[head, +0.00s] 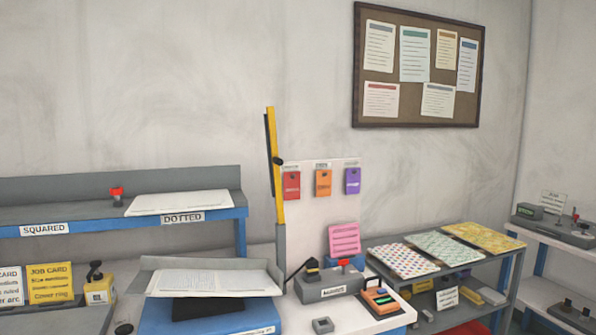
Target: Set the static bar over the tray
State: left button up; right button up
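The static bar (276,150) is a long yellow bar with a dark strip along its left side. It stands nearly upright, leaning slightly left, on a grey post (281,245) just right of the tray, with a black knob at its pivot. The tray (150,264) is grey with a raised back edge and holds a stack of white printed sheets (215,281). It sits over a blue base (165,318). The bar is beside the tray, and the space above the sheets is clear. Neither of my grippers shows in the head view.
A grey control box (325,286) with a red knob and an orange handheld device (380,299) stand right of the tray. A shelf (75,222) labelled SQUARED and DOTTED is behind left. A cart (455,268) with patterned sheets is at right.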

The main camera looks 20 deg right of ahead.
aim_at(274, 162)
jog(key=l+u, duration=0.1)
jog(key=l, duration=0.55)
jog(key=l+u, duration=0.1)
jog(key=l, duration=0.55)
jog(key=k+l, duration=0.1)
jog(key=l, duration=0.55)
jog(key=k+l+u, duration=0.15)
jog(key=l, duration=0.5)
jog(key=i, duration=0.05)
